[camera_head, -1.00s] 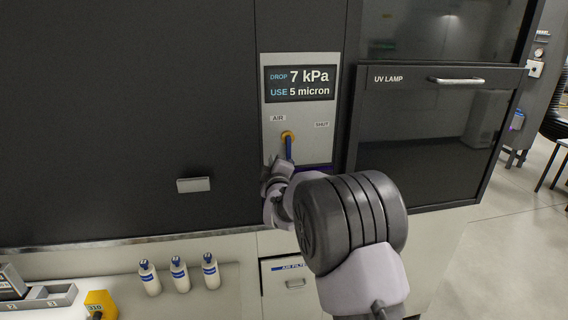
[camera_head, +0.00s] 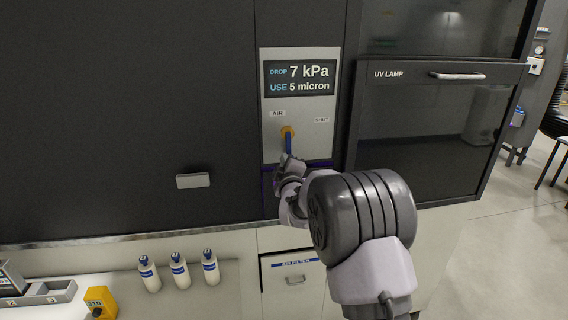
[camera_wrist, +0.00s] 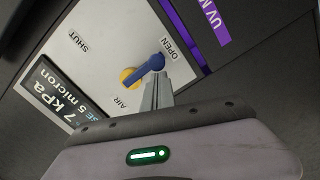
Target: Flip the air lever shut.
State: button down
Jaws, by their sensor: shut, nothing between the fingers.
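The air lever (camera_head: 288,144) is a blue handle on a yellow hub, set in a pale panel (camera_head: 270,148) under the display. It hangs straight down in the head view. In the wrist view the lever (camera_wrist: 149,66) points from its hub toward the OPEN label, away from the SHUT label (camera_wrist: 79,41). My gripper (camera_head: 285,158) is shut and empty at the lever's lower end. In the wrist view the fingertips (camera_wrist: 155,80) are right beside the handle's outer part. I cannot tell whether they touch it.
The display (camera_head: 300,78) reads 7 kPa drop and 5 micron use. The UV lamp door (camera_head: 430,140) with its bar handle is to the right. An air filter drawer (camera_head: 292,282) is below. Several small bottles (camera_head: 180,271) and a yellow block (camera_head: 100,303) stand at lower left.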

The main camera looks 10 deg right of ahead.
jog(key=shift+d+f, duration=0.1)
jog(key=shift+d, duration=0.05)
jog(key=d+r+n+b, duration=0.1)
jog(key=d+n+b, duration=0.2)
jog(key=n+b, duration=0.4)
jog(key=d+r+n+t+b, duration=0.1)
jog(key=d+n+b, duration=0.3)
jog(key=n+b, duration=0.3)
jog(key=shift+r+n+y+b, duration=0.3)
jog(key=shift+n+b, duration=0.05)
jog(key=shift+n, duration=0.65)
jog(key=shift+d+r, duration=0.1)
